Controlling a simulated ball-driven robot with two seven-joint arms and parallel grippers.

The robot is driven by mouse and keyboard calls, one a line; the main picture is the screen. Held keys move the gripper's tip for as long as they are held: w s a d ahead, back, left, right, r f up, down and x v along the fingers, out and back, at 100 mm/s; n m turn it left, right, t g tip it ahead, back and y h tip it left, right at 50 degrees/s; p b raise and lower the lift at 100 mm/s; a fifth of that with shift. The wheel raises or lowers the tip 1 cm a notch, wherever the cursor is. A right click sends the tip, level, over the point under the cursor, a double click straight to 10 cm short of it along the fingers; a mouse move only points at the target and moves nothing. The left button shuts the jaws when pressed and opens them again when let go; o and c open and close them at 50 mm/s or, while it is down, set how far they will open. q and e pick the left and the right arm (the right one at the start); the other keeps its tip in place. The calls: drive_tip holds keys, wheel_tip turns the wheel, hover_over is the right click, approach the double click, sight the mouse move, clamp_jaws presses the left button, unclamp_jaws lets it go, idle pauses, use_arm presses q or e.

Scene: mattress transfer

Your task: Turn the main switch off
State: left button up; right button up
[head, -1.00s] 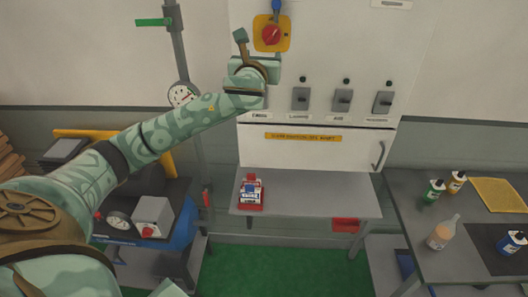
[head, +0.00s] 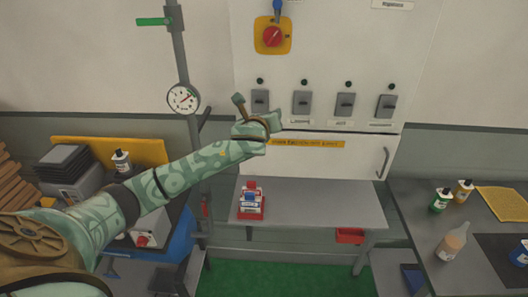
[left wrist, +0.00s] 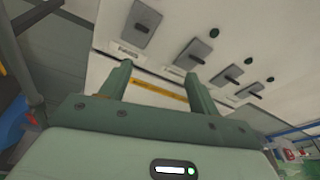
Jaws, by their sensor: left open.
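The main switch, a red rotary knob (head: 272,38) on a yellow plate, sits high on the white cabinet (head: 330,60) in the head view. Its exact knob angle is hard to tell. My left gripper (head: 257,111) is below it, in front of the lower part of the panel, near the leftmost grey switch (head: 260,100). In the left wrist view my left gripper (left wrist: 158,75) has its two fingers apart with nothing between them. The red knob is not in the left wrist view. My right gripper is not in view.
Several grey lever switches, such as one at the right (head: 387,104), line the panel; they also show in the wrist view (left wrist: 191,54). A grey shelf (head: 320,205) below carries red padlock-like items (head: 251,203). A gauge (head: 183,98) on a pipe stands left. Bottles stand on the right table (head: 420,225).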

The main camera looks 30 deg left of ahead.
use_arm(q)
wheel_tip(320, 180, down, 10)
drive_tip(key=n+g+b, duration=0.1)
drive_tip(key=n+b, duration=0.1)
drive_tip(key=shift+b, duration=0.3)
drive_tip(key=shift+s, duration=0.1)
drive_tip(key=shift+o, duration=1.3)
